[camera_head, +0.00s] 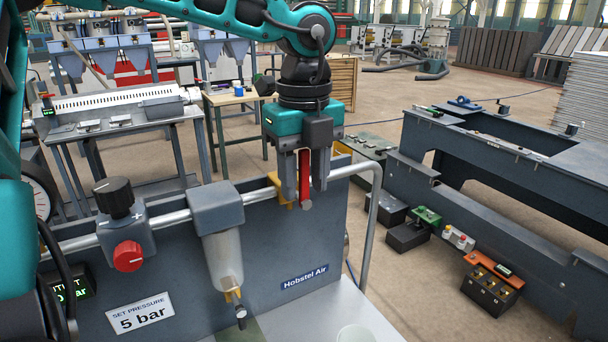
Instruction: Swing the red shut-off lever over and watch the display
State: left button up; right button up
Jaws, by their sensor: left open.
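The red shut-off lever (304,178) hangs upright in front of the pipe at the right end of the grey panel. My left gripper (305,192) comes down from above, open, with one finger on each side of the lever. I cannot tell whether either finger touches it. A yellow valve part (279,188) shows just left of the fingers; the rest of the valve is hidden behind them. The display (75,289) at the lower left has green characters ending in "bar"; my arm and cables cover part of it. My right gripper is not in view.
A black-knobbed regulator (122,215) with a red button and a filter bowl (222,258) stand left of the lever on the pipe. A label (140,313) reads "SET PRESSURE 5 bar". A bent grey rail (374,215) rises to the right.

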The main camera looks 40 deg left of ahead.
pick_arm(q)
jog(key=shift+c, duration=0.4)
grip_shut()
